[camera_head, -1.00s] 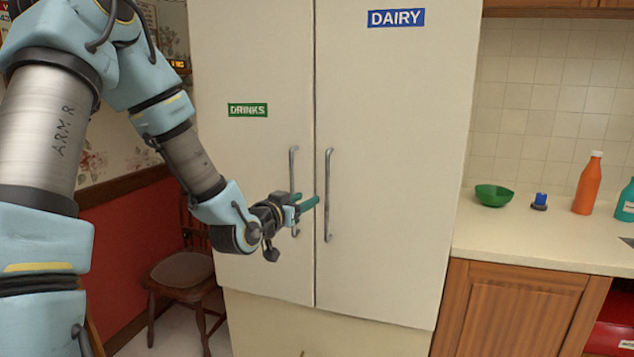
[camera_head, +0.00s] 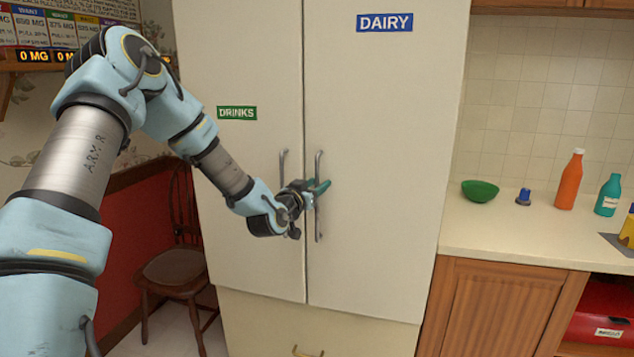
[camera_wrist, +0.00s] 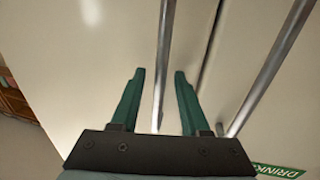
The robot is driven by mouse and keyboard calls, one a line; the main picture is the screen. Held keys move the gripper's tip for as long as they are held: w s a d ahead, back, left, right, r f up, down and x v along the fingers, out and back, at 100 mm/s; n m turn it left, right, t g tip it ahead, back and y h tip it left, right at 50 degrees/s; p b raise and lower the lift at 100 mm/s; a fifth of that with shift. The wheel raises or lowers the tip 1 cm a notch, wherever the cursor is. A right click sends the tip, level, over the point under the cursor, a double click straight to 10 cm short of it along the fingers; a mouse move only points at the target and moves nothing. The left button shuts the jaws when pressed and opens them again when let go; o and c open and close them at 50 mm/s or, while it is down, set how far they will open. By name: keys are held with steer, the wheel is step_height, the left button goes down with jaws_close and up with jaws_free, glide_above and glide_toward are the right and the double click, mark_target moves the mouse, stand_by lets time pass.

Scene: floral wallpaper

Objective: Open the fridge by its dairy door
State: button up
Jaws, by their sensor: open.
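The white fridge has two tall doors, both shut. The right door (camera_head: 385,140) bears a blue DAIRY sign (camera_head: 384,22) and has a vertical metal handle (camera_head: 319,226) near the centre seam. The left door (camera_head: 240,60) bears a green DRINKS sign (camera_head: 237,113) and has its own handle (camera_head: 282,165). My gripper (camera_head: 322,187) is open at the dairy handle, about mid-height. In the wrist view its teal fingers (camera_wrist: 159,72) lie to either side of the dairy handle (camera_wrist: 165,45), with gaps visible. The drinks handle (camera_wrist: 275,65) is outside the fingers, to the right.
A counter (camera_head: 500,238) right of the fridge holds a green bowl (camera_head: 480,191), a small blue item (camera_head: 524,197), an orange bottle (camera_head: 569,180) and a teal bottle (camera_head: 607,195). A wooden chair (camera_head: 175,267) stands left of the fridge.

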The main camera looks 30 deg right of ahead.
steer(key=shift+c, duration=0.2)
jaws_close()
stand_by(1.2)
